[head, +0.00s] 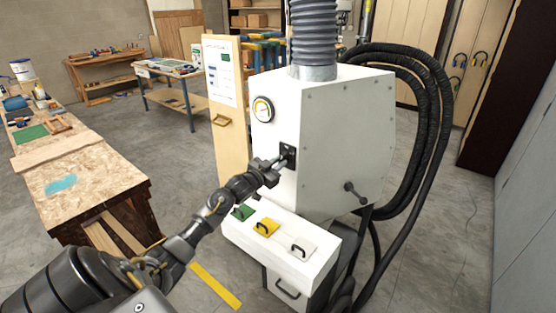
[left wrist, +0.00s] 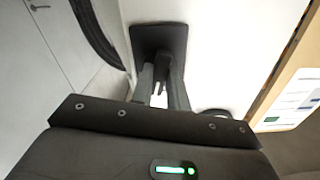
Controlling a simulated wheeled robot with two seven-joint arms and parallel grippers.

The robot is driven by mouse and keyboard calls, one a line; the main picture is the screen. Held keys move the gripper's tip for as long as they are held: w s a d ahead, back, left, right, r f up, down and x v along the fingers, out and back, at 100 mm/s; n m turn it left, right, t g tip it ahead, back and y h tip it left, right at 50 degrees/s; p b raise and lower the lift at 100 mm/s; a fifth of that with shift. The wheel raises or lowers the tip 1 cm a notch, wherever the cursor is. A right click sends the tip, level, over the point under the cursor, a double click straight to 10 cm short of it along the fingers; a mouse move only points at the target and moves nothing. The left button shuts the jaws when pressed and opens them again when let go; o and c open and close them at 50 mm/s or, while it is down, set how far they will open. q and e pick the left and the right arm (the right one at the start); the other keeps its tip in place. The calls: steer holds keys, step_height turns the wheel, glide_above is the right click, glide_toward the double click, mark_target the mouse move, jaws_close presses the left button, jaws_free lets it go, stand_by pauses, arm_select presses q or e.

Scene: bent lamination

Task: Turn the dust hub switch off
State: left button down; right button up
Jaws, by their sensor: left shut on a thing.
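The dust hub (head: 335,130) is a white cabinet with a grey hose on top and a round gauge (head: 263,109) on its front. Its switch (head: 288,155) is a black plate with a lever, below and right of the gauge. My left gripper (head: 280,162) reaches the switch from the lower left, and its fingers are shut on the lever. In the left wrist view the black switch plate (left wrist: 158,42) is straight ahead, with the fingers (left wrist: 160,82) closed around the dark lever. The fingers partly hide the lever, so its exact position is unclear. My right gripper is not in view.
A white box with green, yellow and white handled gates (head: 266,227) juts out below the switch. Black hoses (head: 435,120) loop down the hub's right side. A wooden workbench (head: 85,185) stands at left. Grey floor lies open between bench and hub.

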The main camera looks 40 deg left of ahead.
arm_select(q)
steer(key=shift+n+p, duration=0.65)
steer(key=shift+n, duration=0.75)
steer(key=c, duration=1.4)
jaws_free()
steer(key=shift+o, duration=0.2)
steer(key=s+b, duration=0.3)
steer(key=s, duration=0.8)
steer(key=shift+w+d, duration=0.1)
